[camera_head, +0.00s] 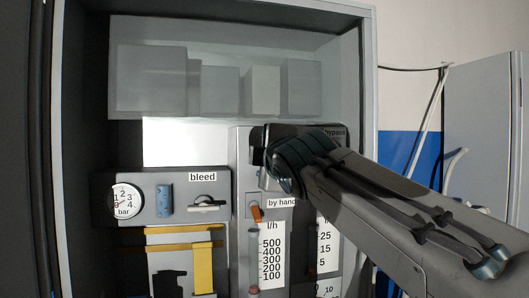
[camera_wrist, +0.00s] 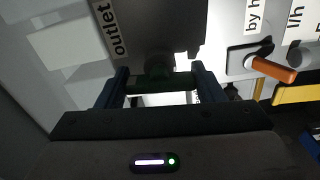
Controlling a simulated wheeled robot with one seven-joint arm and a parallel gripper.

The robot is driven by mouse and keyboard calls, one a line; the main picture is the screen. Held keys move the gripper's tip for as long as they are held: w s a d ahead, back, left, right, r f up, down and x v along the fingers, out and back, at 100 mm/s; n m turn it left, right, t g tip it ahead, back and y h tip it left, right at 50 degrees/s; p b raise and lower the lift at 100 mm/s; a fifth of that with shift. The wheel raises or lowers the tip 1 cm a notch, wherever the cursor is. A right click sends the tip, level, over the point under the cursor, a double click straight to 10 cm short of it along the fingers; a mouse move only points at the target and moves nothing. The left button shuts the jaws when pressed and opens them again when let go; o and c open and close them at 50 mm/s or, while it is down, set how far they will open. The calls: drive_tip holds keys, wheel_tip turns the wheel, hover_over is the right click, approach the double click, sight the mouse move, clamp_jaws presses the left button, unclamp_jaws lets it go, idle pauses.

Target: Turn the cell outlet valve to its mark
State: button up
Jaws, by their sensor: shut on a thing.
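The cell outlet valve shows in the wrist view as a dark green handle (camera_wrist: 160,82) on a dark round stem, beside a white "outlet" label (camera_wrist: 109,28). My gripper (camera_wrist: 160,90) has one finger on each side of the handle and is shut on it. The handle lies crosswise between the fingers in that view. In the head view my wrist and arm cover the valve, and its handle cannot be made out there. I cannot see the mark in either view.
An orange lever (camera_head: 256,213) by the "by hand" label sits just below my wrist. A bleed valve (camera_head: 207,205), a pressure gauge (camera_head: 125,202) and a flow scale (camera_head: 271,256) are close by. The cabinet's right wall (camera_head: 368,90) stands near my arm.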

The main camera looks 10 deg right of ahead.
drive_tip(key=shift+n, duration=0.7)
drive_tip(key=o, duration=1)
drive_tip(key=s+b, duration=0.3)
drive_tip(key=s, duration=1.1)
drive_tip(key=shift+b, duration=0.4)
drive_tip(key=shift+w+f, duration=0.1)
